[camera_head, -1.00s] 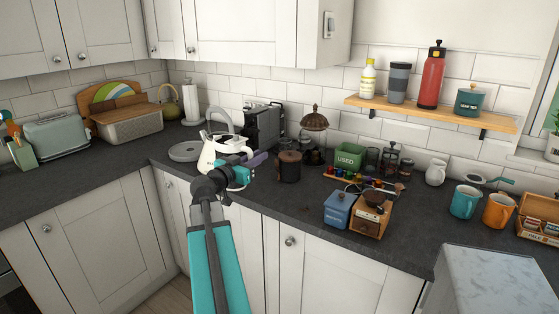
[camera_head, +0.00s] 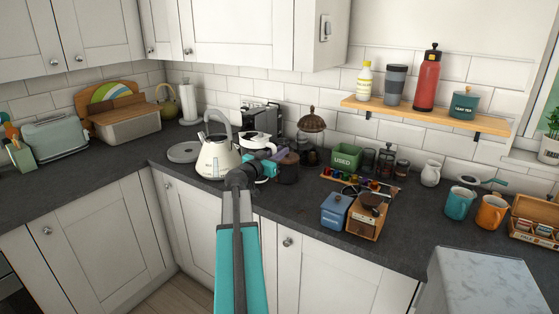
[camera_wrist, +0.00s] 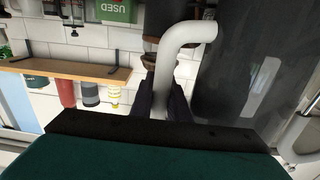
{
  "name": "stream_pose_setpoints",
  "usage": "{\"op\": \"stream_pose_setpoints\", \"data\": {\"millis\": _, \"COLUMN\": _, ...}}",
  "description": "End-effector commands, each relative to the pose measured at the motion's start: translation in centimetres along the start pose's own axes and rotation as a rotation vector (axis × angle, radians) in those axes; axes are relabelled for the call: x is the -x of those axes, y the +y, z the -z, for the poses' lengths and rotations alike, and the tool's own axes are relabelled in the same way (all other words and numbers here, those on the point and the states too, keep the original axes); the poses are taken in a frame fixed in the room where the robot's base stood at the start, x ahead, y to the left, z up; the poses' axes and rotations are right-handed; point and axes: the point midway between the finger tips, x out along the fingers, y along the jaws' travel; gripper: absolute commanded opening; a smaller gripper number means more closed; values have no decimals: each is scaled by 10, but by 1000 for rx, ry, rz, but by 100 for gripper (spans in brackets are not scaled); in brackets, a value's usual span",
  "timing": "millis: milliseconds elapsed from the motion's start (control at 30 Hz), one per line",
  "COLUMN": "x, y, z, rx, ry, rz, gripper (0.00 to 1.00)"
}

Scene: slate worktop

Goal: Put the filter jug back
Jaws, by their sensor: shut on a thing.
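The filter jug is pale, with a white bent handle (camera_wrist: 172,65) that fills the gap between my two dark fingers in the wrist view. Its dark, see-through body seems to be the large surface right of the handle. In the head view the white and dark top of the jug (camera_head: 256,138) shows just right of the cream kettle, and my arm hides much of its lower part. My gripper (camera_head: 277,158) is shut on the jug's handle; it also shows in the wrist view (camera_wrist: 162,98). I cannot tell whether the jug touches the worktop.
The cream kettle (camera_head: 216,158) stands close on the left, beside a round grey disc (camera_head: 184,152). A dark brown pot (camera_head: 287,168) is close on the right. A coffee machine (camera_head: 262,115) stands behind. A blue box (camera_head: 336,209) and wooden grinder (camera_head: 367,216) are front right.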

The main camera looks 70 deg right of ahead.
Motion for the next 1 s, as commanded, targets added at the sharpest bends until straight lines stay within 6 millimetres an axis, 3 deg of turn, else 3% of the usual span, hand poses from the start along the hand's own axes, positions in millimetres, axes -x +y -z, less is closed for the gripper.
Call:
{"op": "stream_pose_setpoints", "data": {"millis": 333, "x": 1, "y": 0, "z": -1, "rx": -2, "ry": 1, "rz": 1, "gripper": 0}}
{"op": "stream_pose_setpoints", "data": {"millis": 800, "x": 1, "y": 0, "z": -32, "rx": -2, "ry": 1, "rz": 0, "gripper": 0}}
{"op": "stream_pose_setpoints", "data": {"millis": 1000, "x": 1, "y": 0, "z": -34, "rx": -3, "ry": 1, "rz": 0, "gripper": 0}}
